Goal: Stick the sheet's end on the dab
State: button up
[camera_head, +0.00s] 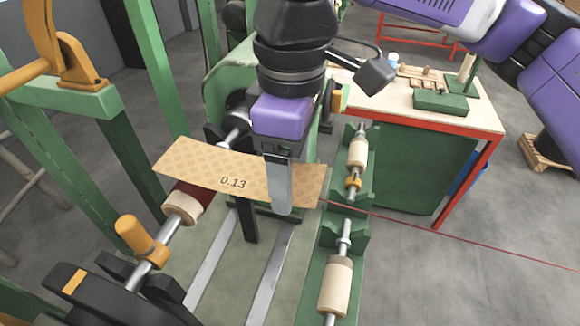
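The sheet (205,172) is a tan, patterned strip marked "0.13". It spans the air above the coil, with its left end free and slightly raised. My gripper (279,190) points down at the sheet's right part. One grey finger shows in front of the sheet, the other is hidden, and the sheet appears pinched between them. The coil (187,196) has a dark red winding on a pale wooden core, mounted on a shaft. The sheet covers most of the winding. I cannot see a dab; it may be hidden under the sheet.
A thin red wire (450,233) runs from near the sheet's right end to the right. Spools (335,285) stand on green supports to the right. A bench (470,112) with tools and a green box stands behind. Green machine posts (125,140) rise at the left.

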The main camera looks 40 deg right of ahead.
jog(key=shift+f+b, duration=1.3)
jog(key=shift+f, duration=0.8)
jog(key=shift+s+f+g+p, duration=0.1)
jog(key=shift+f+g+p, duration=0.2)
jog(key=shift+p, duration=0.25)
jog(key=o, duration=1.8)
jog(key=shift+r, duration=0.1)
jog(key=shift+c, duration=0.2)
notch_tip(320, 180, up, 8)
jog(key=shift+w, duration=0.25)
jog(key=shift+a, duration=0.1)
